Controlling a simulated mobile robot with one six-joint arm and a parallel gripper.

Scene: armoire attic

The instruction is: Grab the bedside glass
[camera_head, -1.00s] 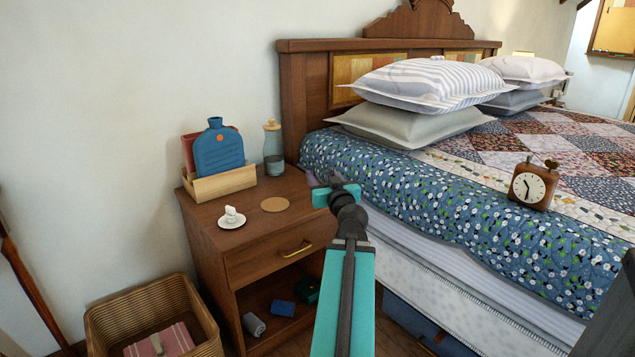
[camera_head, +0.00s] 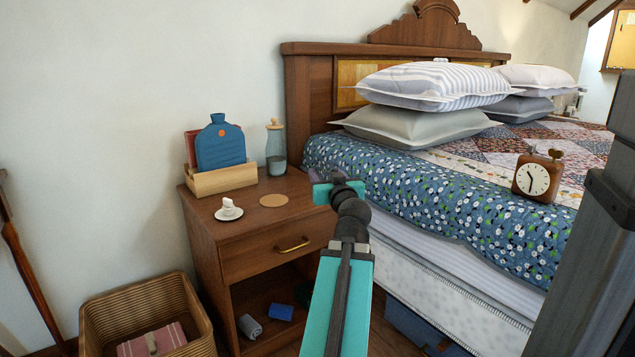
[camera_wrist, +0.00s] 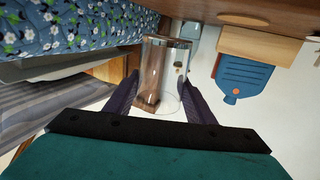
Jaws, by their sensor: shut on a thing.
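In the wrist view, a clear, empty-looking glass (camera_wrist: 165,68) stands between the two dark fingers of my gripper (camera_wrist: 161,95). The fingers are shut on it, one at each side. In the head view, my gripper's teal wrist (camera_head: 336,190) is beside the bed edge, right of the nightstand (camera_head: 262,225). A cork coaster (camera_head: 273,200) on the nightstand top is bare.
The bed (camera_head: 440,195) bounds the right. A wicker basket (camera_head: 90,320) is on the floor.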

